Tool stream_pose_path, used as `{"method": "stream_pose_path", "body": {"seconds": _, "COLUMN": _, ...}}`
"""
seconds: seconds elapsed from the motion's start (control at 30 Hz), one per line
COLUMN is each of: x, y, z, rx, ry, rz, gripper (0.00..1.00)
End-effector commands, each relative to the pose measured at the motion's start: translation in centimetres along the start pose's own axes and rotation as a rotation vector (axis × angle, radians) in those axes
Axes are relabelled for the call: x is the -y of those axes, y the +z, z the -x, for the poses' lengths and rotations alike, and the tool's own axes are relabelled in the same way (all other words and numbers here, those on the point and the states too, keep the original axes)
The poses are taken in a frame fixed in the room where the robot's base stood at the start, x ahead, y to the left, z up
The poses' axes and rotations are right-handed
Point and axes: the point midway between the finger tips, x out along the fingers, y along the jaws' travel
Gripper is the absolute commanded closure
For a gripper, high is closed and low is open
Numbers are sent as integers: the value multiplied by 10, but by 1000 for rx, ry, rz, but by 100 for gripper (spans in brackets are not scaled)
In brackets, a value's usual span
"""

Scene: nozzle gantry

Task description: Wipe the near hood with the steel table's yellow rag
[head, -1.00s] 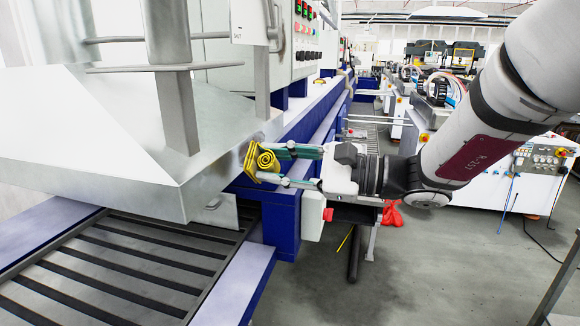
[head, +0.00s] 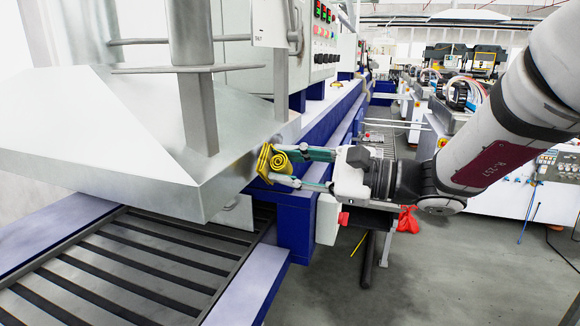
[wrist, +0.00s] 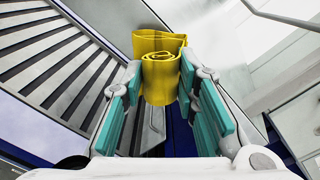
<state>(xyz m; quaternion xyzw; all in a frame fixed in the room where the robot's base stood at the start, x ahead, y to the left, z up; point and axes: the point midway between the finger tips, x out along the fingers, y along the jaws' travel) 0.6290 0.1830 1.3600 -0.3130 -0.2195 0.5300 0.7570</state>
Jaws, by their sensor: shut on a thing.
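The yellow rag (head: 275,162) is rolled up and held between the fingers of my gripper (head: 290,168), which is shut on it. In the wrist view the rag (wrist: 160,70) shows as a folded roll between the teal finger pads. The near hood (head: 110,150) is a large pale metal hood with sloping sides, at the left of the head view. The rag is at the hood's right end, against or very close to its side face; I cannot tell if they touch. A darker smudge seems to show on the hood beside the rag.
A slatted conveyor (head: 110,270) runs under the hood, with a pale blue-edged rail (head: 250,290) on its right. A control panel (head: 322,40) stands behind the hood. A red cloth-like thing (head: 408,220) hangs beyond my gripper. The grey floor at the lower right is clear.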

Motion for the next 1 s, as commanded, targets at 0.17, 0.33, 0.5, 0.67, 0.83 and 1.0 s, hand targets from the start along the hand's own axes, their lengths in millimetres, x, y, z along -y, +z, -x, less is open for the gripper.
{"method": "stream_pose_path", "body": {"seconds": 0.17, "x": 0, "y": 0, "z": -4, "rx": 0, "ry": 0, "rz": 0, "gripper": 95}}
{"method": "stream_pose_path", "body": {"seconds": 0.33, "x": 0, "y": 0, "z": -7, "rx": 0, "ry": 0, "rz": 0, "gripper": 95}}
{"method": "stream_pose_path", "body": {"seconds": 0.5, "x": 0, "y": 0, "z": -10, "rx": 1, "ry": -1, "rz": 0, "gripper": 95}}
{"method": "stream_pose_path", "body": {"seconds": 0.67, "x": 0, "y": 0, "z": -13, "rx": 1, "ry": 0, "rz": 0, "gripper": 95}}
{"method": "stream_pose_path", "body": {"seconds": 0.83, "x": 0, "y": 0, "z": -16, "rx": 1, "ry": 0, "rz": 0, "gripper": 95}}
{"method": "stream_pose_path", "body": {"seconds": 1.0, "x": 0, "y": 0, "z": -18, "rx": 0, "ry": 0, "rz": 0, "gripper": 95}}
